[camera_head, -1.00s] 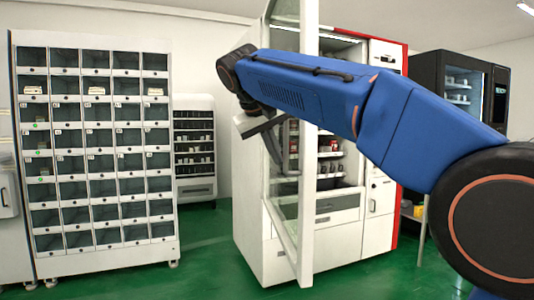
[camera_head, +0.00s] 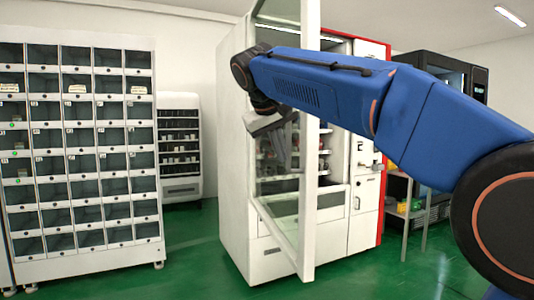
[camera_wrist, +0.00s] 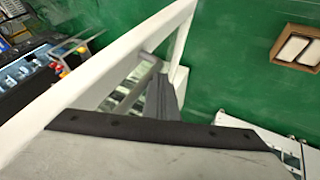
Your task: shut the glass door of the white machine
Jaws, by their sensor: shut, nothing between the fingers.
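The white machine (camera_head: 235,190) stands in the middle of the head view with its glass door open. The door's white frame post (camera_head: 307,215) sticks out toward me, and its glass pane (camera_head: 278,207) runs back to the cabinet. My arm crosses in front of the post. My gripper (camera_head: 288,158) hangs tilted down at the left of the post, overlapping the glass; it is shut and empty. In the wrist view, my dark fingers (camera_wrist: 162,98) lie close to a long white frame bar (camera_wrist: 100,75). Whether they touch the door is unclear.
A large locker rack (camera_head: 80,150) stands at left, with a smaller white vending unit (camera_head: 181,145) behind it. A black machine (camera_head: 440,66) and a metal table (camera_head: 405,215) are at right. Green floor (camera_head: 200,255) is clear between rack and machine.

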